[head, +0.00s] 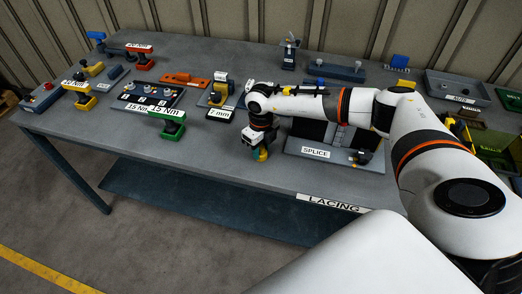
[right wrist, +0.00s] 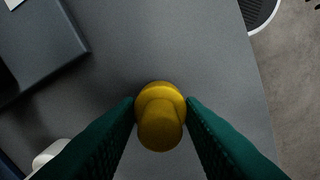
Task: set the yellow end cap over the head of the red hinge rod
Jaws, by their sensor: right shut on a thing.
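My right gripper (head: 259,152) is above the front of the grey table, left of the board labelled SPLICE (head: 316,152). In the right wrist view its two green fingers (right wrist: 160,108) are shut on the yellow end cap (right wrist: 160,117), one on each side. The cap is a rounded yellow piece with a wider collar. In the head view only a small bit of yellow shows at the fingertips. I cannot make out the red hinge rod in either view; my right arm covers part of the SPLICE board. My left gripper is not in view.
An orange block (head: 184,79) lies farther back. A grey tray (head: 458,87) is at the back right. The table front left of my gripper is clear.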

